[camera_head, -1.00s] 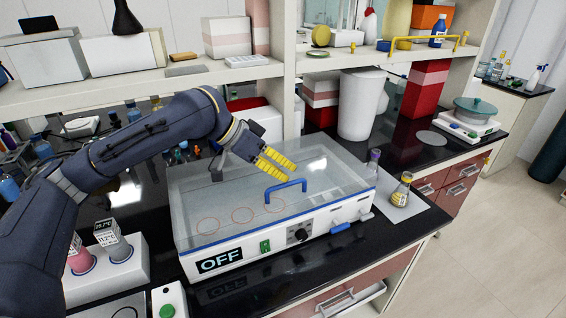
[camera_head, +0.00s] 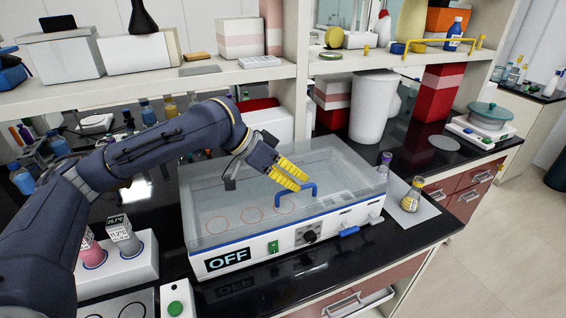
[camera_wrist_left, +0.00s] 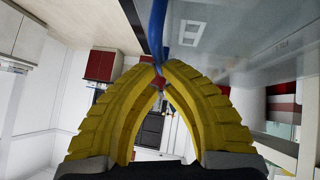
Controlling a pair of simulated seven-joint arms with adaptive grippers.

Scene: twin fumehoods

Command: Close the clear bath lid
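The clear bath lid (camera_head: 262,180) lies flat over the white water bath (camera_head: 345,218), whose display reads OFF. I cannot tell whether a small gap remains at its rim. The lid's blue handle (camera_head: 313,188) stands at the front edge. My left gripper (camera_head: 303,183) reaches over the lid, with its yellow fingertips at the handle. In the left wrist view, its fingers (camera_wrist_left: 160,68) converge until the tips meet, and the blue handle (camera_wrist_left: 156,28) shows right at them. No grip around the handle is clear. My right gripper is out of view.
An Erlenmeyer flask with yellow contents (camera_head: 412,195) and a small vial (camera_head: 384,163) stand right of the bath. A white holder with two bottles (camera_head: 130,262) is at the left. A shelf (camera_head: 150,82) runs behind. A white bin (camera_head: 372,105) stands behind the bath.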

